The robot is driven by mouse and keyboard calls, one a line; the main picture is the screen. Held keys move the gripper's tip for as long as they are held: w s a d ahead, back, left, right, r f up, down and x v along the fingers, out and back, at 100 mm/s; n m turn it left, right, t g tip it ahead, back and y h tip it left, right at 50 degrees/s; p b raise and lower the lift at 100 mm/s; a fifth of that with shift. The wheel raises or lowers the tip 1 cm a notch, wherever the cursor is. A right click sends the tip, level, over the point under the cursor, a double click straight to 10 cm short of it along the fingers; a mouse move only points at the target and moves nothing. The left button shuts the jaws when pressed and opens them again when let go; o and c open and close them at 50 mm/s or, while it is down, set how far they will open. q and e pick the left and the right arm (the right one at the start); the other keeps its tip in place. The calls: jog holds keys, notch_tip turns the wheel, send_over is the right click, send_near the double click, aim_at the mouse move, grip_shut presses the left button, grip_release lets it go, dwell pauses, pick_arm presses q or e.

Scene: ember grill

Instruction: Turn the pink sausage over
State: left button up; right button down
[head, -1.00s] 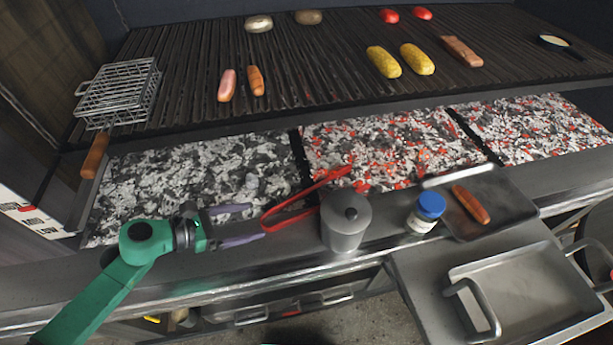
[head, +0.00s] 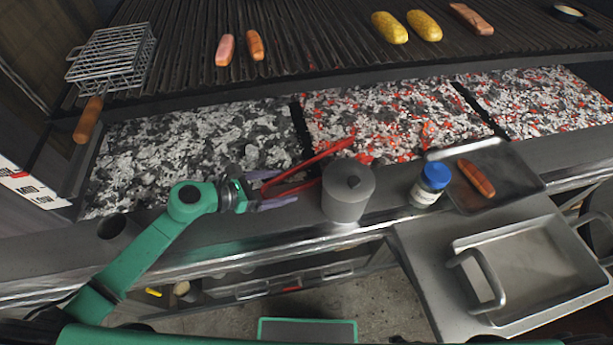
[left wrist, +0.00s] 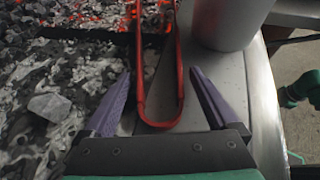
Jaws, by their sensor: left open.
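The pink sausage (head: 225,50) lies on the dark grill grate at the back left, beside a browner sausage (head: 255,45). My left gripper (head: 278,189) is open at the front ledge, far from the sausages. Red tongs (head: 318,158) lie there, and their bent end is between my left gripper's fingers. In the left wrist view the red tongs (left wrist: 160,122) run between the two purple fingers (left wrist: 158,98), apart from both. My right gripper is not in view.
A grey lidded pot (head: 347,195) stands just right of the tongs. A blue-capped jar (head: 430,185) and a tray (head: 510,165) with a sausage are further right. Glowing coals (head: 390,120) lie between ledge and grate. A wire basket (head: 112,57) sits at left.

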pick_arm(q)
jog(key=c, duration=0.6)
jog(key=shift+o, duration=0.2)
notch_tip(320, 180, up, 10)
jog(key=p, duration=0.7)
